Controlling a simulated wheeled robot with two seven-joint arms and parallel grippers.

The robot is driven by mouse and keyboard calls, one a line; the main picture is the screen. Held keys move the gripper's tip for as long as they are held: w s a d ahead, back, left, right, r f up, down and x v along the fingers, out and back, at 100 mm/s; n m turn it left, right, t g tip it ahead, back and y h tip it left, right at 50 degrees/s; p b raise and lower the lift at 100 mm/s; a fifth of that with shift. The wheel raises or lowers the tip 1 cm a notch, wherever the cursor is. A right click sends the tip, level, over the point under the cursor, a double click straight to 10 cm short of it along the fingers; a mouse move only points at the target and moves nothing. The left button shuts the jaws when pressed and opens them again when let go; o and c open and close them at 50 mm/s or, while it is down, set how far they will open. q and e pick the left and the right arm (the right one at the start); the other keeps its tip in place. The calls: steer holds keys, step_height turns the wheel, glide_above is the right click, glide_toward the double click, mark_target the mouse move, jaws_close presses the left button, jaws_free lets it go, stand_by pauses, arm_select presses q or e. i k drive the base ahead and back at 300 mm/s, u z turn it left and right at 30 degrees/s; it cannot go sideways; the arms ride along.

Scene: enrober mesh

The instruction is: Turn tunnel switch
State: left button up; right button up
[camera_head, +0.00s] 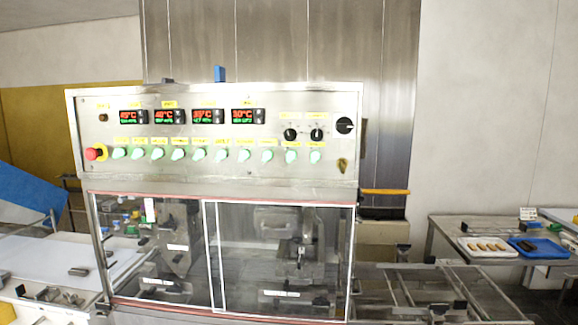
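The machine's steel control panel (212,128) faces me in the middle of the view. A row of several green-lit switches (199,154) runs along it under yellow labels. The labels are too small to read, so I cannot tell which one is the tunnel switch. Two black knobs (303,134) and a larger black rotary switch (344,126) sit at the upper right. A red emergency button (95,153) is at the left end. Neither of my grippers is in view.
Below the panel are clear sliding doors (280,258) with machinery behind them. A white belt (60,255) lies at left and a mesh frame (425,290) at right. A side table at far right holds a white tray (466,248) and a blue tray (552,250).

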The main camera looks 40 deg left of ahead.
mark_target(315, 157)
steer(key=z, duration=0.05)
steer(key=k, duration=0.15)
steer(key=u, duration=1.1)
